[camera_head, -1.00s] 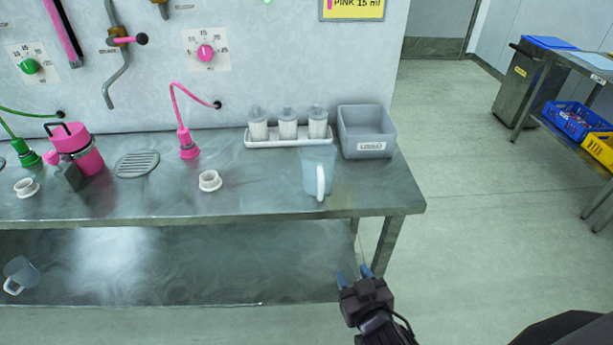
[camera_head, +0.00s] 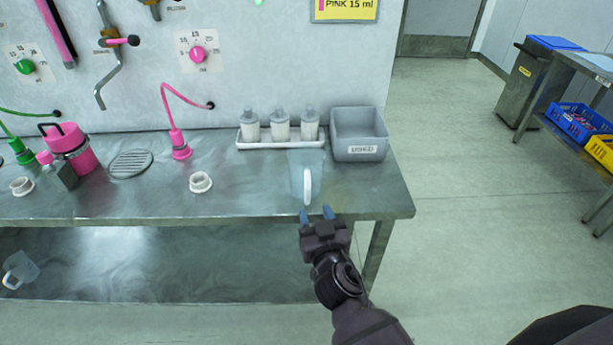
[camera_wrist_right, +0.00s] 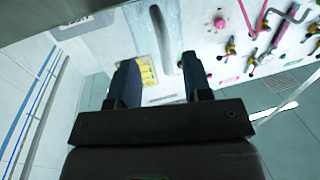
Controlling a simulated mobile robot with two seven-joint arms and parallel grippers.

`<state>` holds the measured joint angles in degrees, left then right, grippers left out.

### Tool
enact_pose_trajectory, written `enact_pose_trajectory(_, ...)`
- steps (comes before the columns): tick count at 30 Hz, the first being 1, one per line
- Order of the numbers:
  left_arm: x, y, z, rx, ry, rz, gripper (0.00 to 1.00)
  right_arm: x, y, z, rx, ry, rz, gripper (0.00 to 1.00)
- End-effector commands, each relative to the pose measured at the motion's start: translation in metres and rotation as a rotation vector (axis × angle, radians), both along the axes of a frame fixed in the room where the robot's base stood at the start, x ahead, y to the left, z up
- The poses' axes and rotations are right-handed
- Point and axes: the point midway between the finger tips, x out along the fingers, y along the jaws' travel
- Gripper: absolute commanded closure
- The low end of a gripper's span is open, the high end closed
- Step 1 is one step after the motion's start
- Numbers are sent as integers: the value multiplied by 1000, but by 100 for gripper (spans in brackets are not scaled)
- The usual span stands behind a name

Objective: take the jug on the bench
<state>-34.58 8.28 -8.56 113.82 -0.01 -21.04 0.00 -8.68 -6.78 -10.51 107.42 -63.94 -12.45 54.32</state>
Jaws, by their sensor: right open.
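A translucent pale blue jug (camera_head: 311,168) with a white handle (camera_head: 307,187) stands upright on the steel bench (camera_head: 245,205), near the front edge at its right end. The handle faces me. My right gripper (camera_head: 317,214) is open and empty, just in front of the handle at the bench edge. In the right wrist view, the handle (camera_wrist_right: 160,38) shows beyond and between the two spread fingers of my right gripper (camera_wrist_right: 160,85). I cannot tell whether they touch it. My left gripper is not in view.
A grey bin (camera_head: 359,137) and a white tray (camera_head: 250,144) with several bottles stand behind the jug. A white ring-shaped piece (camera_head: 200,182) is to its left. Another jug (camera_head: 20,269) lies on the lower shelf.

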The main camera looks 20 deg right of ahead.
Motion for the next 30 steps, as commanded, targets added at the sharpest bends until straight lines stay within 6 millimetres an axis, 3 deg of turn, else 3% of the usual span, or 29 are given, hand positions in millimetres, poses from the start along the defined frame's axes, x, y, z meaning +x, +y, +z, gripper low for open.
enact_pose_trajectory(5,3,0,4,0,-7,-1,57,9,0,1,-3,0,0,55)
enact_pose_trajectory(15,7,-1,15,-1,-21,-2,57,48,1,3,-2,0,0,55)
enact_pose_trajectory(26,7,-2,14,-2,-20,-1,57,55,1,2,-1,1,-1,55)
enact_pose_trajectory(30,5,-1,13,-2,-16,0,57,54,1,2,-1,1,-1,76)
